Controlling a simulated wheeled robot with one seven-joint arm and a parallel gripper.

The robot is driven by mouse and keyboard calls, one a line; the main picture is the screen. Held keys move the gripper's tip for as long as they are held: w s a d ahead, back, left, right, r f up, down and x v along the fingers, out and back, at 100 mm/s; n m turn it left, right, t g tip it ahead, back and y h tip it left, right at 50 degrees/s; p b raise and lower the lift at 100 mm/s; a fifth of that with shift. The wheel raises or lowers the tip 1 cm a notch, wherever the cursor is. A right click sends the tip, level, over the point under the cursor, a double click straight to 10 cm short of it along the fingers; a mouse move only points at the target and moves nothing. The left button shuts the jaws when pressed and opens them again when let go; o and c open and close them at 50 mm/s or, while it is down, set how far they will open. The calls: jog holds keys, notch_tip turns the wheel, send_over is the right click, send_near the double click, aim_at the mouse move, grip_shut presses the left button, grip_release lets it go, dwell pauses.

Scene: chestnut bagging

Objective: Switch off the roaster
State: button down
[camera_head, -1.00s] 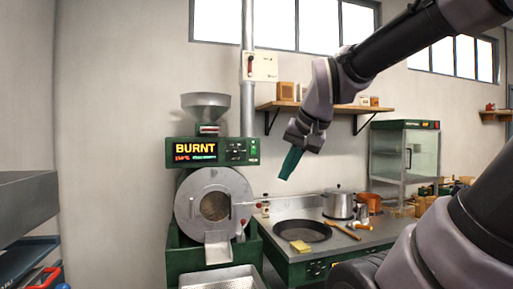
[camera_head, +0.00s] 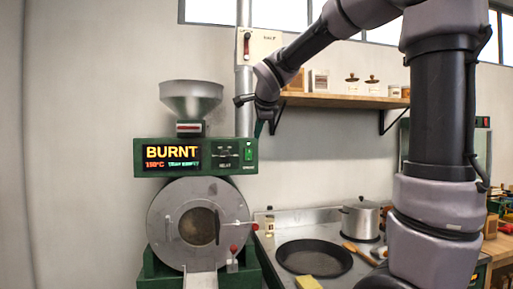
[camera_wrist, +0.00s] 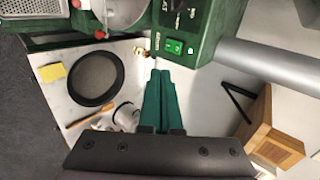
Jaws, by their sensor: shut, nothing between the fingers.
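The roaster has a green control panel (camera_head: 215,168) with a lit screen reading "BURNT", above a round grey drum (camera_head: 165,220). A small green rocker switch (camera_head: 248,152) sits at the panel's right end; it also shows in the wrist view (camera_wrist: 174,47). My gripper (camera_head: 259,129) is shut and empty, its dark green fingers just above and right of the switch in the head view. In the wrist view, the fingertips (camera_wrist: 164,72) point toward the switch with a small gap in the picture. I cannot tell the depth between them.
A grey pipe (camera_head: 244,100) runs up the wall behind the panel, with a lever box (camera_head: 258,45) on it. A wooden shelf (camera_head: 345,101) is close right of my gripper. Below are a black pan (camera_head: 313,259) and a pot (camera_head: 361,220) on the counter.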

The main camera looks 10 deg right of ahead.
jog(key=shift+w+r, duration=0.1)
jog(key=shift+w, duration=0.3)
send_near(249, 152)
jog(key=x, duration=0.5)
jog(key=shift+f, duration=0.35)
jog(key=shift+w, duration=0.4)
jog(key=shift+r, duration=0.1)
